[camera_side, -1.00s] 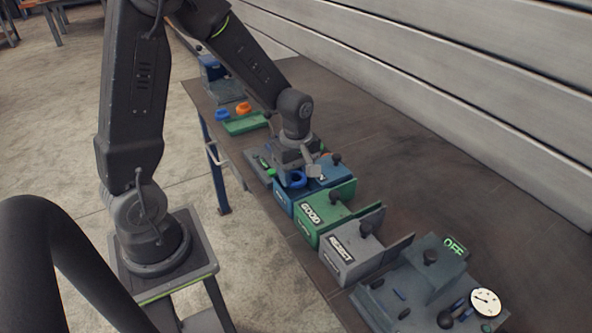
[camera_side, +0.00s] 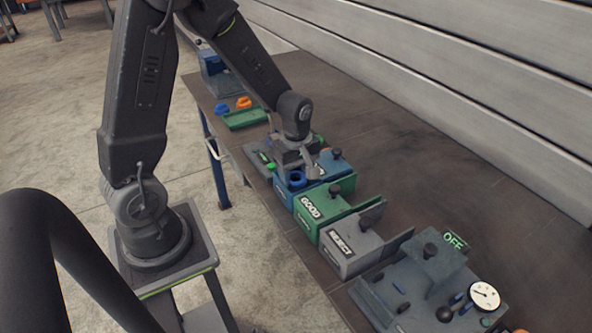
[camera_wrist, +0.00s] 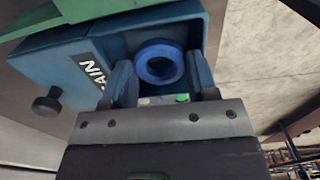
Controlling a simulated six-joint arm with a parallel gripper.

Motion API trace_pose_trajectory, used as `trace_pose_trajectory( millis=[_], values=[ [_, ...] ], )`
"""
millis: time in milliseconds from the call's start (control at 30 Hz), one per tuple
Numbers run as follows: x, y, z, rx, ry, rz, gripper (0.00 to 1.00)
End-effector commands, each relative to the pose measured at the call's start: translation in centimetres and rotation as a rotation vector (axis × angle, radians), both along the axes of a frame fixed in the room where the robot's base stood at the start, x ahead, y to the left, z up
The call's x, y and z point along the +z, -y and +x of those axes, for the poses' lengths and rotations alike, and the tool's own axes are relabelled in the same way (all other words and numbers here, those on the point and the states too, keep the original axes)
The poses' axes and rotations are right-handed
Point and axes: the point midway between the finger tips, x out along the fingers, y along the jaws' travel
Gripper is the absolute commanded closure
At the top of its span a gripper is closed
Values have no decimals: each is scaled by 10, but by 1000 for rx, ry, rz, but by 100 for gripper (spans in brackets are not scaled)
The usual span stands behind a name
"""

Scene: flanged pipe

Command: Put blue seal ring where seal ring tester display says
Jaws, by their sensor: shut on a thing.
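The blue seal ring (camera_wrist: 160,62) is between the two fingers of my gripper (camera_wrist: 162,84), which is shut on it. In the wrist view it shows against the open interior of a blue box (camera_wrist: 64,75), whose partly hidden label ends in "AIN". In the side view the ring (camera_side: 297,179) is at the front of that blue box (camera_side: 283,193), with my gripper (camera_side: 299,168) over it. I cannot tell whether the ring touches the box. The tester (camera_side: 405,275) stands at the right with a dial gauge (camera_side: 484,296). Its green display (camera_side: 454,241) reads OFF.
A green GOOD box (camera_side: 318,205) stands right beside the blue box, then a grey REJECT box (camera_side: 352,240). A green tray (camera_side: 245,119), a blue ring (camera_side: 221,108) and an orange ring (camera_side: 243,103) lie farther back. The table's wall side is clear.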

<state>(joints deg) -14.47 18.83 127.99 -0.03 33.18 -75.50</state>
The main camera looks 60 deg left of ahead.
Motion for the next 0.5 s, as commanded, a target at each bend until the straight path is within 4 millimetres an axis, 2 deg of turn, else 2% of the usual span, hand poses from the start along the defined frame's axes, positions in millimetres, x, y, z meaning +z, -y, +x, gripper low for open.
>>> trace_pose_trajectory(
  millis=[500],
  values=[
    [-9,0,0,0,-1,0,66]
  ],
)
